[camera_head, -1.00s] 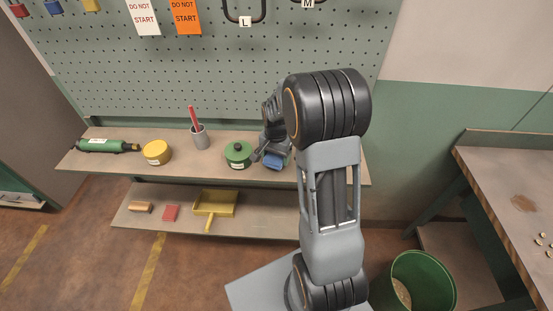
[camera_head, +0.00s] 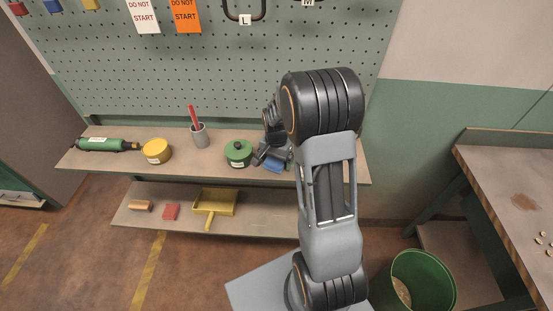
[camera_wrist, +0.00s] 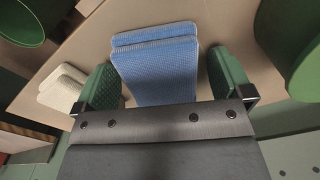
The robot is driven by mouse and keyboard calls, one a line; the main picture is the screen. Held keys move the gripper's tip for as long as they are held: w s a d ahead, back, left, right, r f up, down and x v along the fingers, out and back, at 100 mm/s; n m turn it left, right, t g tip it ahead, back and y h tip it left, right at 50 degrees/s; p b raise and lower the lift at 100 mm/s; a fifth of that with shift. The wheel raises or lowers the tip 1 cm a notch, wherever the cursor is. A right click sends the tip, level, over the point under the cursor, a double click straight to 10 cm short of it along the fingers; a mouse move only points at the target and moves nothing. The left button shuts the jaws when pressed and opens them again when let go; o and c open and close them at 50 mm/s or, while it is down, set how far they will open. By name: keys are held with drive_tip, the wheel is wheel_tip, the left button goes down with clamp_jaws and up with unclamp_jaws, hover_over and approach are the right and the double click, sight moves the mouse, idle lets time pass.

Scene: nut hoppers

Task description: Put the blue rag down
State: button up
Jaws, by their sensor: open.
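The folded blue rag (camera_head: 274,167) lies on the upper shelf, at the right of the green tin. In the wrist view the rag (camera_wrist: 155,70) shows as a folded stack with its layers slightly offset. My gripper (camera_wrist: 166,78) is open, with one green-padded finger on each side of the rag. A narrow gap shows between the rag and each finger. In the head view my gripper (camera_head: 264,152) is beside the rag, partly hidden by my arm.
A yellow dustpan (camera_head: 214,202) is below. A pale folded item (camera_wrist: 62,88) lies left of the rag.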

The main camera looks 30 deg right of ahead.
drive_tip(key=shift+r, duration=0.1)
wheel_tip(320, 180, up, 11)
drive_tip(key=s+a+r+n+t, duration=0.2)
drive_tip(key=s+a+r+n, duration=0.1)
drive_tip(key=s, duration=0.5)
drive_tip(key=s+a+r+n+t, duration=0.2)
drive_tip(key=s+a+r+n, duration=0.1)
drive_tip(key=s+a+n, duration=0.3)
drive_tip(key=shift+s+n+b, duration=0.35)
drive_tip(key=shift+s+n, duration=0.35)
drive_tip(key=shift+s, duration=0.3)
drive_tip(key=shift+r, duration=0.1)
